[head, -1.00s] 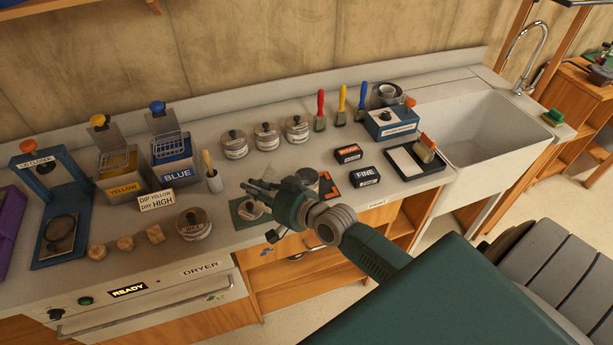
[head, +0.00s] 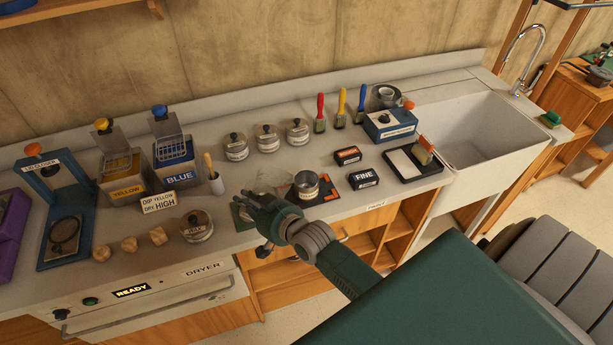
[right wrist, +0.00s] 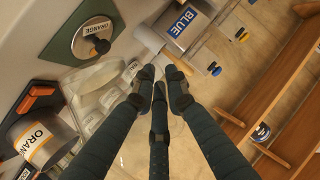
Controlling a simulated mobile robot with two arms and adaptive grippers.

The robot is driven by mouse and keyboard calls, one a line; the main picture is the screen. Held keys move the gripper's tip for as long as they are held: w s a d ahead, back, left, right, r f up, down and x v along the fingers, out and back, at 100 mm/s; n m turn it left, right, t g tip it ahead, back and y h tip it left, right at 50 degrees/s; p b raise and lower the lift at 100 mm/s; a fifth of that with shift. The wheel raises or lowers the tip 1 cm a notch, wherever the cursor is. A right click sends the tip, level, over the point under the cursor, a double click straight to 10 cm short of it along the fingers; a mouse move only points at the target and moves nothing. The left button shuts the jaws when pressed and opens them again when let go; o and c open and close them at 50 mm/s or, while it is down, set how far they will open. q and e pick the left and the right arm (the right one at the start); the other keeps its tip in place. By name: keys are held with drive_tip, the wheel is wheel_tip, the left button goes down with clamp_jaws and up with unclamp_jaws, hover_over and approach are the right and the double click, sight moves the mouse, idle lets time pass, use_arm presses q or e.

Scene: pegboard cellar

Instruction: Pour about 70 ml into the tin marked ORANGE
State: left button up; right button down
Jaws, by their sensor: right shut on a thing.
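The tin marked ORANGE (head: 307,190) stands open and upright on a dark mat with orange corners, right of my right gripper. In the right wrist view, the tin (right wrist: 38,142) is at the lower left with part of its label readable. My right gripper (head: 262,203) is shut on a clear vessel (head: 272,179), which is held left of the tin. The vessel (right wrist: 90,80) also shows faintly in the wrist view; I cannot tell its liquid level. A lid marked ORANGE (right wrist: 96,44) lies on a green mat. My left gripper is not in view.
Lidded tins (head: 267,139) stand behind, and a WAX tin (head: 196,226) is to the left. ROUGH and FINE blocks (head: 364,177) and a black tray (head: 441,168) are to the right. Blue and yellow dip tanks (head: 178,176) stand at the left.

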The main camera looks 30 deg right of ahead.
drive_tip(key=shift+a+f+n+h, duration=0.5)
drive_tip(key=shift+a+f, duration=0.1)
drive_tip(key=shift+a, duration=0.15)
drive_tip(key=shift+a+f+n+h+b, duration=0.4)
drive_tip(key=shift+f+n+h, duration=0.1)
drive_tip(key=shift+f+n, duration=0.1)
drive_tip(key=shift+a+f+n+h+b, duration=0.25)
drive_tip(key=shift+f+n+h+b, duration=0.15)
drive_tip(key=shift+f+n+h, duration=0.15)
